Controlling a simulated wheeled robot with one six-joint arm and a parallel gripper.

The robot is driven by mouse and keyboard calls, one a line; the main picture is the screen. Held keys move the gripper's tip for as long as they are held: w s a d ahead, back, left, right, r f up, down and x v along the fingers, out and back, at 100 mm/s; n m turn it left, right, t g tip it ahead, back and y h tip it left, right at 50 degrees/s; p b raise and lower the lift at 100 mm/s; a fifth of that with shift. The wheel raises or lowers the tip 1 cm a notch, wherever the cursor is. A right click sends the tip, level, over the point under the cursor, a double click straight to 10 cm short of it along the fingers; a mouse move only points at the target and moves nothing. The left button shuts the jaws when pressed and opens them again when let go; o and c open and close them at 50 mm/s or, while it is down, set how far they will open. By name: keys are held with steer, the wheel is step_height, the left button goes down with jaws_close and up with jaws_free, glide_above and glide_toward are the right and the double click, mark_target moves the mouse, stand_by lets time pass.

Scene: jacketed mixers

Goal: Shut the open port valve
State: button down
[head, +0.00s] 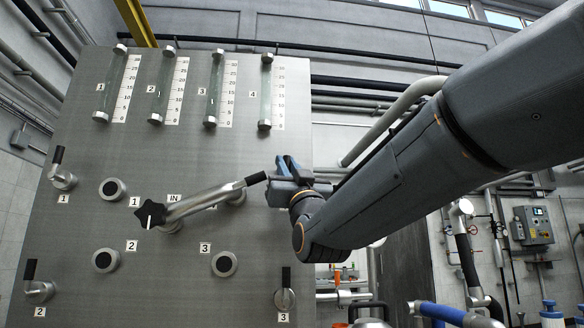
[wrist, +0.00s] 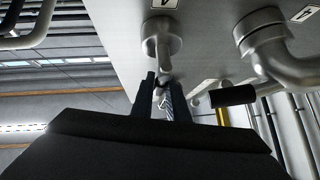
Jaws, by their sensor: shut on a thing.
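My gripper (head: 287,168) is at the right side of the grey panel, its fingers also in the wrist view (wrist: 161,98). It is shut on the lever of a port valve (wrist: 161,38), whose round metal body stands on the panel beside a label that looks like 4. The lever is mostly hidden between the fingers, and the head view hides this valve behind the gripper. The valves labelled 1 (head: 63,180), 2 (head: 41,291) and 3 (head: 285,298) have black-gripped levers pointing up.
A swing pipe (head: 200,204) runs from the IN fitting to the upper right port; its black handle (head: 256,179) is close left of my gripper, also in the wrist view (wrist: 232,95). Ports 1 (head: 112,189), 2 (head: 105,261) and 3 (head: 224,264) are uncovered. Sight tubes (head: 214,88) line the top.

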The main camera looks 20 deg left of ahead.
steer(key=shift+a+f, duration=0.1)
steer(key=shift+f, duration=0.05)
steer(key=c, duration=1.7)
jaws_free()
steer(key=b+v, duration=0.1)
steer(key=v, duration=0.6)
steer(key=shift+s+f, duration=0.2)
steer(key=shift+f, duration=0.05)
